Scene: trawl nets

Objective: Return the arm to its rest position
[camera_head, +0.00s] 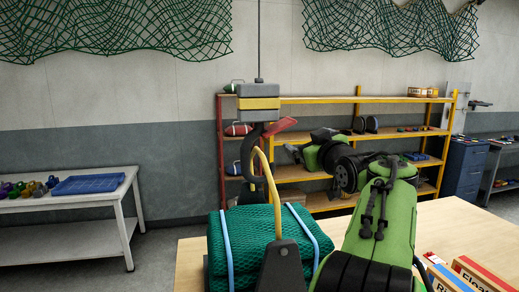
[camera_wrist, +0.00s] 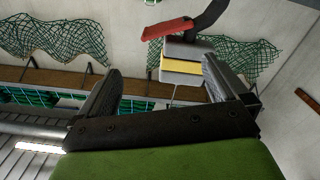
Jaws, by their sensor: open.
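My green and black arm (camera_head: 385,205) rises from the lower right of the head view and bends left over the table. My gripper (camera_wrist: 161,63) shows in the wrist view with its two dark fingers spread apart and nothing between them. In the head view its end is small, just right of the hoist hook (camera_head: 247,155). The hook's red latch (camera_head: 279,127) sticks out towards the gripper; it also shows in the wrist view (camera_wrist: 168,30), beyond the fingers. A yellow sling (camera_head: 268,185) runs from the hook down to a green net bundle (camera_head: 250,235) with blue straps.
The grey and yellow hoist block (camera_head: 258,103) hangs from a cable above the bundle. The bundle rests on the wooden table (camera_head: 450,225), with boxes (camera_head: 484,272) at the right. A yellow-framed shelf (camera_head: 320,98) stands behind. A white bench (camera_head: 85,205) is at the left.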

